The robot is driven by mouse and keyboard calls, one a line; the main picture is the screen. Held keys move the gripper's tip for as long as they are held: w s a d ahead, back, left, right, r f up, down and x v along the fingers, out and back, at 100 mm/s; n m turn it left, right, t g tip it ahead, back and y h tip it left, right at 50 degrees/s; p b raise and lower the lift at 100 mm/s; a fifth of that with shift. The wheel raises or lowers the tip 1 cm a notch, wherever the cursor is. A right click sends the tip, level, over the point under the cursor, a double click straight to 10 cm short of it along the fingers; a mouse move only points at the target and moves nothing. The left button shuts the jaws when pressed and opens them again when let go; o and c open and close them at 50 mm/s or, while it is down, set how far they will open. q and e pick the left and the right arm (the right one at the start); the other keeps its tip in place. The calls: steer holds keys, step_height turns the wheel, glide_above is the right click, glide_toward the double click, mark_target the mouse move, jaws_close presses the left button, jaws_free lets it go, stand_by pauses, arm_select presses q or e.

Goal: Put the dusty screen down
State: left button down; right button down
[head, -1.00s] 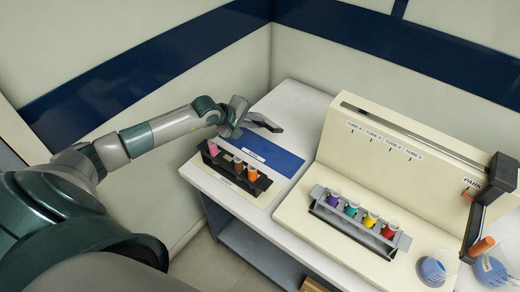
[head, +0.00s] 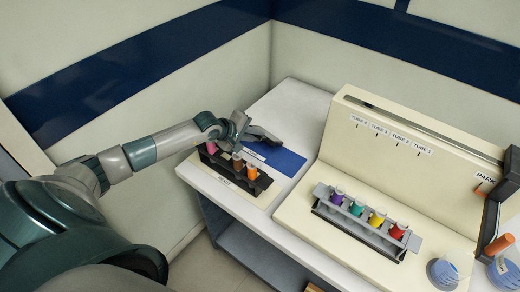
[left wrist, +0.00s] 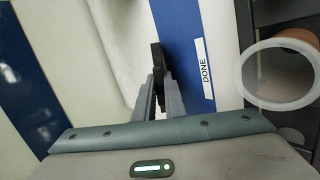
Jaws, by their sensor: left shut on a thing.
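My left gripper (head: 272,139) is over the blue DONE mat (head: 288,164), just behind the black rack. In the left wrist view its fingers (left wrist: 159,85) are closed together, with something dark at the tips. What they hold is too thin and hidden to make out, so I cannot tell its dust or shape. The DONE label (left wrist: 205,75) lies right of the fingers there. No separate screen shows clearly in either view. My right gripper is not in view.
The black rack (head: 232,176) holds pink, brown and orange tubes. A clear round rim (left wrist: 243,80) is close at the right of the wrist view. A cream stand (head: 350,130) carries a grey rack (head: 357,233) with several coloured tubes. White table is clear behind the mat.

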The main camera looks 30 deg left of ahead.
arm_select(q)
steer(key=c, duration=1.9)
jaws_free()
steer(key=shift+c, duration=0.2)
steer(key=shift+r, duration=0.1)
steer(key=p+v, duration=0.4)
steer(key=v, duration=0.4)
